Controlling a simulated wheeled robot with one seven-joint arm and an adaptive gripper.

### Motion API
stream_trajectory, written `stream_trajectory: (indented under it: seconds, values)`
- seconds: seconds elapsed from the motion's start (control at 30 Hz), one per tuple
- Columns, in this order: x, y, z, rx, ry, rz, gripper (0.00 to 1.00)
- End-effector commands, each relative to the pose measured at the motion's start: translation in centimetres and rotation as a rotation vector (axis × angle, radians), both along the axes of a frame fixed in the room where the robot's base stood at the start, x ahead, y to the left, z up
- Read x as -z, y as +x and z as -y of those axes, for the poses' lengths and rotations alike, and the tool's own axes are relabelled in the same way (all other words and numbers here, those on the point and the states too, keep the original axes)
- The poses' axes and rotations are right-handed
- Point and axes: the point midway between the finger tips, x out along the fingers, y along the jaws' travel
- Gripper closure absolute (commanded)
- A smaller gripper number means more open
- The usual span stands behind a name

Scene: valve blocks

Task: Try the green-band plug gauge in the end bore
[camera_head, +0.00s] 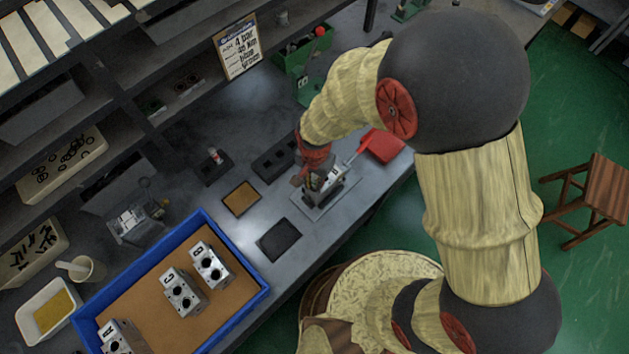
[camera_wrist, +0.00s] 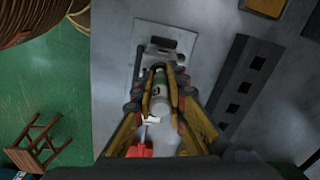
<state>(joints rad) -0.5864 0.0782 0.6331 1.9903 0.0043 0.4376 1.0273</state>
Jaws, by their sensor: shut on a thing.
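My gripper (camera_head: 311,180) is over the fixture plate near the bench's front edge. In the wrist view its fingers (camera_wrist: 160,88) are shut around a pale grey-green cylinder, the plug gauge (camera_wrist: 161,104). Its coloured band is not clear. A grey valve block (camera_head: 328,183) sits in a holder on the light plate (camera_head: 315,211), right below the gripper; in the wrist view part of the block (camera_wrist: 163,44) shows just beyond the fingertips. The fingers hide the gauge's tip and the end bore, so I cannot tell whether the gauge is in the bore.
A blue-walled tray (camera_head: 169,249) holds lettered valve blocks at lower left. A dark slotted rack (camera_wrist: 240,84) lies beside the fixture. A cork mat (camera_head: 241,198) and dark mat (camera_head: 278,239) lie left of it.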

Motion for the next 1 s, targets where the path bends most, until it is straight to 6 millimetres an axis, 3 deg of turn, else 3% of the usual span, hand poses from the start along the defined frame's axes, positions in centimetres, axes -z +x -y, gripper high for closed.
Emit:
stream_trajectory:
  seconds: [0.33, 0.8, 1.0]
  values:
    - [-1.3, 0.0, 0.0, 0.000, 0.000, 0.000, 1.00]
    - [-6.3, 0.0, 0.0, 0.000, 0.001, 0.000, 1.00]
    - [-6.5, 0.0, 0.0, 0.000, 0.000, 0.000, 1.00]
